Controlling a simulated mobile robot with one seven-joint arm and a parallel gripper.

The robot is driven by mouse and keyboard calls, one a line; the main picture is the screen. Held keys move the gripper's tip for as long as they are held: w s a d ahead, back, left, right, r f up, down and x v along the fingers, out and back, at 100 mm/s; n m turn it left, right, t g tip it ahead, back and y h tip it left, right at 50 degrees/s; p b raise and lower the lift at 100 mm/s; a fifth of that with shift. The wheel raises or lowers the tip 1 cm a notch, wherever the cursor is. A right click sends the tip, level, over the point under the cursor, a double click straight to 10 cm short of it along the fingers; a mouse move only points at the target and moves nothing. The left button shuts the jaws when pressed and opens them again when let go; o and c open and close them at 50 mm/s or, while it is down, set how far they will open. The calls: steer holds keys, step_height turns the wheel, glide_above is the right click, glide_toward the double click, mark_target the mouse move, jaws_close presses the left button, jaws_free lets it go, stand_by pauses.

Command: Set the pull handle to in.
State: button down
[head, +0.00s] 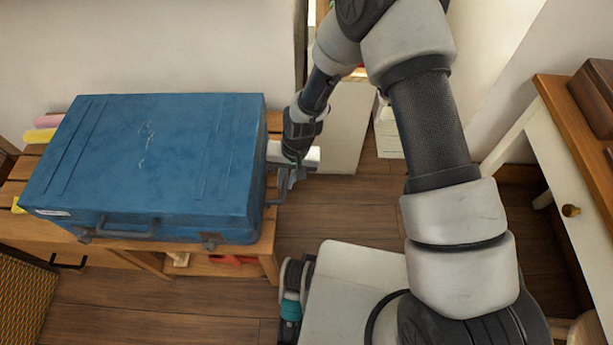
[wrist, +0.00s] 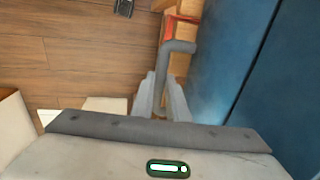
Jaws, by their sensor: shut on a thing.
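The blue case (head: 150,160) lies flat on a slatted wooden bench. Its grey pull handle (wrist: 179,46) stands out from the case's right side in the head view. In the wrist view the bar bends and runs down between the fingers of my gripper (wrist: 160,90). My gripper (head: 287,178) is shut on this bar, close beside the case. The far end of the bar is hidden behind the fingers. Part of the handle also shows below the gripper in the head view. Another carry handle (head: 127,231) is on the case's front side.
The wooden bench (head: 270,238) supports the case, with pink and yellow rolled items (head: 48,121) at its back left. A white cabinet with a wooden top (head: 562,130) stands at right. Bare plank floor (head: 335,210) shows between bench and cabinet.

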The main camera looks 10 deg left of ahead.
steer(key=shift+s+a, duration=0.1)
steer(key=shift+a, duration=0.6)
steer(key=c, duration=1.7)
jaws_free()
steer(key=shift+a, duration=0.1)
steer(key=shift+r, duration=0.25)
steer(key=d+r+p, duration=0.1)
steer(key=r, duration=0.4)
steer(key=d+r+p, duration=0.1)
steer(key=r+p, duration=0.1)
steer(key=r, duration=0.4)
steer(key=d+r+p, duration=0.1)
steer(key=r, duration=0.4)
steer(key=shift+w+d+r, duration=0.25)
steer(key=shift+w+r, duration=0.05)
steer(key=shift+r, duration=0.05)
